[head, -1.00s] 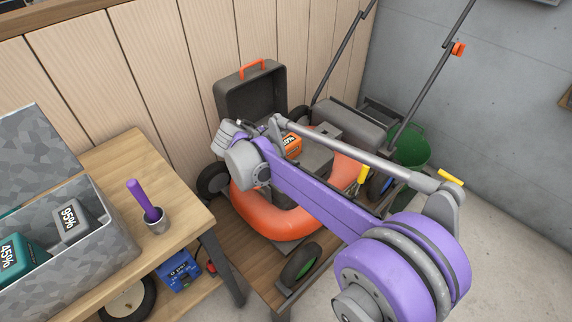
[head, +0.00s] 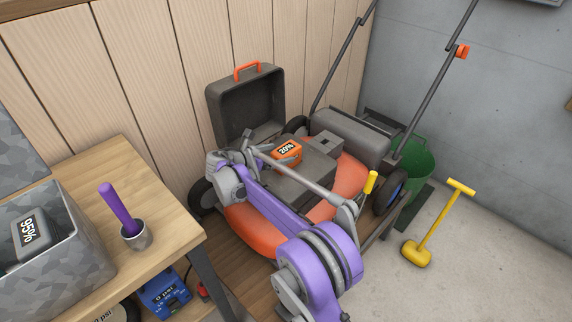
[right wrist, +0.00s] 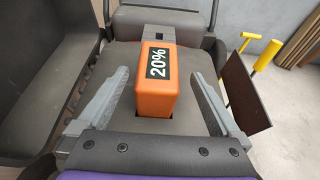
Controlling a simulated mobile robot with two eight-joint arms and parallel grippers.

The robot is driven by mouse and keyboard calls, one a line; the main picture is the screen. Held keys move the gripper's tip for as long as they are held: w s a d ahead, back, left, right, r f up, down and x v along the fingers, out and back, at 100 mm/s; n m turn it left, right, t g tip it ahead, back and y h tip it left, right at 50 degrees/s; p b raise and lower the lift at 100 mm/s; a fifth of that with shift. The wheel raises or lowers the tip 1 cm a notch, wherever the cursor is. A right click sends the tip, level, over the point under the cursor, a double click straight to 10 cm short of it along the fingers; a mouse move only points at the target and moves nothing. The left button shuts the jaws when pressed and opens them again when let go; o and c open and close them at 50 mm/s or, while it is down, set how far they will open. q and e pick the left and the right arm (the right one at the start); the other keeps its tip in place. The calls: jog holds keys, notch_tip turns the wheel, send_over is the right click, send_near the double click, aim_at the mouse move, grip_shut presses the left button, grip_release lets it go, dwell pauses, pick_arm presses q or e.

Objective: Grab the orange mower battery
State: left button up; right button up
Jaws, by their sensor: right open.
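The orange mower battery (head: 287,151) has a black label reading 20% and sits in the top of the orange and grey lawn mower (head: 254,226). It also shows upright in the right wrist view (right wrist: 157,82). My right gripper (head: 270,147) is over the mower beside the battery. In the right wrist view its two grey fingers (right wrist: 156,92) are spread apart, one on each side of the battery, with gaps between. The battery's lower part is hidden there. My left gripper is not in view.
The mower's dark lid (head: 245,104) stands open against the wood wall. A wooden bench (head: 171,213) at left holds a camouflage box (head: 77,240) with a grey 95% battery (head: 33,232) and a cup (head: 136,237).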

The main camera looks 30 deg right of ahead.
aim_at(286, 151)
jog(key=b+x, duration=0.1)
jog(key=x, duration=0.4)
jog(key=shift+w+a+f, duration=0.1)
jog(key=shift+w+f, duration=0.05)
jog(key=shift+f, duration=0.05)
grip_shut()
jog(key=shift+r, duration=0.1)
